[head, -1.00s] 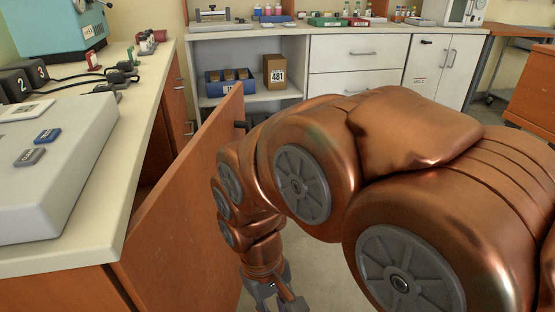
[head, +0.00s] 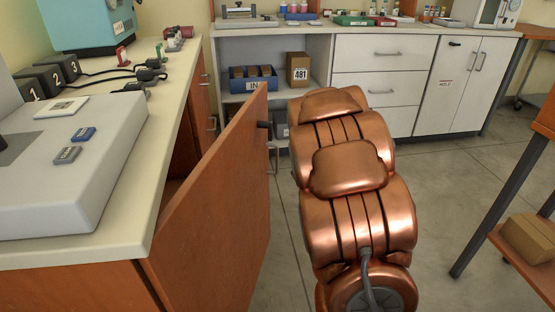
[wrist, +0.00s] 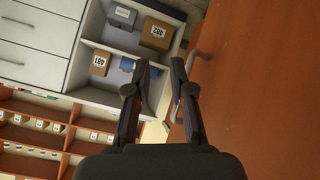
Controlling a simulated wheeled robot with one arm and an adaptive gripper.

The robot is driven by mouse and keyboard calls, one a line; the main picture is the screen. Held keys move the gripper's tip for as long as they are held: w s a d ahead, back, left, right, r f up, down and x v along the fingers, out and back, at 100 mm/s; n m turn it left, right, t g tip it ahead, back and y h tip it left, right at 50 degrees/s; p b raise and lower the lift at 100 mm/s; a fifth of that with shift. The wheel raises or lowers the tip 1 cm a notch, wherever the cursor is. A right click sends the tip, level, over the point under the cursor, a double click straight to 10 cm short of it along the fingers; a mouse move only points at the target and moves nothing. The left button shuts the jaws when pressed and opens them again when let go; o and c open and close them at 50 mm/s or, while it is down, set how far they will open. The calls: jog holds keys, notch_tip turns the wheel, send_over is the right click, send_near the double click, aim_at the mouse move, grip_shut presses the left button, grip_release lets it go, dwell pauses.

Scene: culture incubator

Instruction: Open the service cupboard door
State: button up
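The service cupboard door (head: 215,205) is a red-brown panel under the left counter. It stands swung out from the cupboard, with a dark gap behind it. A metal handle (head: 274,160) shows at its free edge. In the wrist view the door (wrist: 260,90) fills the right side, and its pale handle (wrist: 202,45) is beside the right fingertip. My gripper (wrist: 159,76) is open, with a gap between its fingers and nothing held. I cannot tell whether the right finger touches the door or handle.
The left counter (head: 130,205) carries a grey-white device and cables. White drawers (head: 385,85) and a shelf with a blue bin (head: 253,83) and box 481 (head: 298,69) stand behind. A table (head: 525,245) is at the right. Grey floor (head: 450,185) is clear between.

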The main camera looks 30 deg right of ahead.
aim_at(277, 171)
jog(key=shift+w+a+f+n+t+y+b, duration=0.1)
jog(key=shift+w+a+n+t+y, duration=0.25)
jog(key=shift+w+t+y, duration=1.1)
jog(key=shift+w+a+f+n+t+y+b, duration=0.1)
jog(key=shift+w+a+n+t+y, duration=0.25)
jog(key=shift+w+t+y, duration=1.1)
jog(key=shift+w+a+f+n+t+y+b, duration=0.15)
jog(key=shift+w+a+t+y, duration=0.55)
jog(key=shift+w, duration=1.25)
jog(key=shift+d+t, duration=0.25)
jog(key=shift+t, duration=0.05)
jog(key=shift+c, duration=0.2)
grip_shut()
